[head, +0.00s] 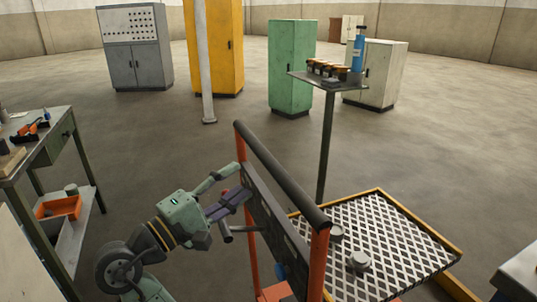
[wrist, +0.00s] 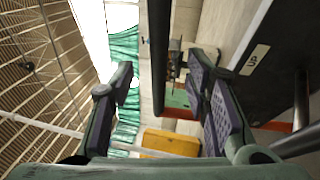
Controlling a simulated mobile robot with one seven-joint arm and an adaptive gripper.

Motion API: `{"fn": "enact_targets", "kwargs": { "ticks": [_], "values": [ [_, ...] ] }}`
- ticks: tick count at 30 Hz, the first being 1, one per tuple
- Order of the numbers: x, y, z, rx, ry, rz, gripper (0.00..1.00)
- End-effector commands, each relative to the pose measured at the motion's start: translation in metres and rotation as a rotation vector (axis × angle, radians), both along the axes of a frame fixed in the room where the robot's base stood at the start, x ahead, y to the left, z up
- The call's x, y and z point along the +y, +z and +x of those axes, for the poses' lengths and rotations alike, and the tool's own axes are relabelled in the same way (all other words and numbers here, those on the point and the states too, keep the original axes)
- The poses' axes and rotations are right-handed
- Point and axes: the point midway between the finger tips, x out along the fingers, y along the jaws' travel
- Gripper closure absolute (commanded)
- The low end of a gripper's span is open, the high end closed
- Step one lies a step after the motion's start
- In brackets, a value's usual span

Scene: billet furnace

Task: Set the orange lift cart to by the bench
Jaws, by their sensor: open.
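The orange lift cart stands at the lower middle of the head view, with orange posts (head: 320,262), a black push bar (head: 280,172) and a dark upright panel (head: 272,215). My gripper (head: 238,182) is open and empty, near the far end of the push bar and panel. In the wrist view the black bar (wrist: 159,60) runs between the fingers (wrist: 162,82) in the picture; I cannot tell whether it is at their depth. The panel's "UP" label (wrist: 257,58) shows to the right. The bench (head: 62,140) is at the left of the head view, with tools on top.
A mesh platform with a yellow rim (head: 420,218) and small metal pieces lies right of the cart panel. A post-mounted shelf (head: 326,130) holds jars and a blue bottle. A white pole (head: 206,70) and several cabinets stand behind. Open floor lies between bench and cabinets.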

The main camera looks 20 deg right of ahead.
Motion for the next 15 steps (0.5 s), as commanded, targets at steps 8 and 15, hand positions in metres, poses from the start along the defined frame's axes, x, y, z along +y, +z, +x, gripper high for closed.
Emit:
{"fn": "enact_targets", "kwargs": {
  "ticks": [8, 15],
  "values": [
    [-0.046, 0.012, 0.02, -0.003, -0.001, 0.0, 0.57],
    [-0.078, 0.018, 0.036, -0.003, 0.002, 0.0, 0.57]
  ]
}}
